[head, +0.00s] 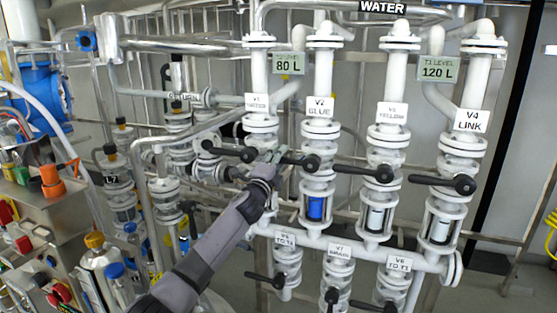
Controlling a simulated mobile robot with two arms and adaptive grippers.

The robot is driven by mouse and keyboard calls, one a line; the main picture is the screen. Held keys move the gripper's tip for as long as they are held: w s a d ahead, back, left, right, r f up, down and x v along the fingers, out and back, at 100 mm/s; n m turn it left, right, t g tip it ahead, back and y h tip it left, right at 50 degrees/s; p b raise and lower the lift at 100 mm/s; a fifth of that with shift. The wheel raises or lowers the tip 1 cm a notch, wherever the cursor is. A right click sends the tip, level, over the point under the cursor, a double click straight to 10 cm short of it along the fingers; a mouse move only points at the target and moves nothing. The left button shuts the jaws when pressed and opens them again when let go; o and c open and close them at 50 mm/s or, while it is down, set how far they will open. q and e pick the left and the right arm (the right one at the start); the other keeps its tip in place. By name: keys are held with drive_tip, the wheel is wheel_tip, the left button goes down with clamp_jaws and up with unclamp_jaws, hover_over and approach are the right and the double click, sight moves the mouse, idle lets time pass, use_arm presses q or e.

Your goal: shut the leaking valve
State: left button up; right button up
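Several white flanged valves stand in a row with black lever handles: V1 (257,101), V2 (319,106), V3 (392,113) and V4 (472,121). Their levers lie sideways. The sight glass under V2 (315,208) shows blue; those under V3 (376,218) and V4 (440,229) look pale. No spray or drip shows, so I cannot tell which valve leaks. My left gripper (277,160) is between V1 and V2, at the left end of the V2 lever (309,163). Whether its fingers are closed on it is unclear. My forearm hides the part below V1. My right gripper is out of view.
Below are smaller valves V5 (287,263), V7 (339,268) and V6 (397,283); the V7 lever (331,296) points downward. Level signs read 80 L (289,64) and 120 L (439,68). A control box (48,215) and pipes crowd the left. Floor shows at the lower right.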

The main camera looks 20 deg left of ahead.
use_arm(q)
drive_tip(key=shift+f, duration=0.1)
drive_tip(key=s+f, duration=0.2)
drive_tip(key=s, duration=0.9)
drive_tip(key=shift+s+a+f, duration=0.15)
drive_tip(key=shift+s+a, duration=0.1)
drive_tip(key=shift+s, duration=0.15)
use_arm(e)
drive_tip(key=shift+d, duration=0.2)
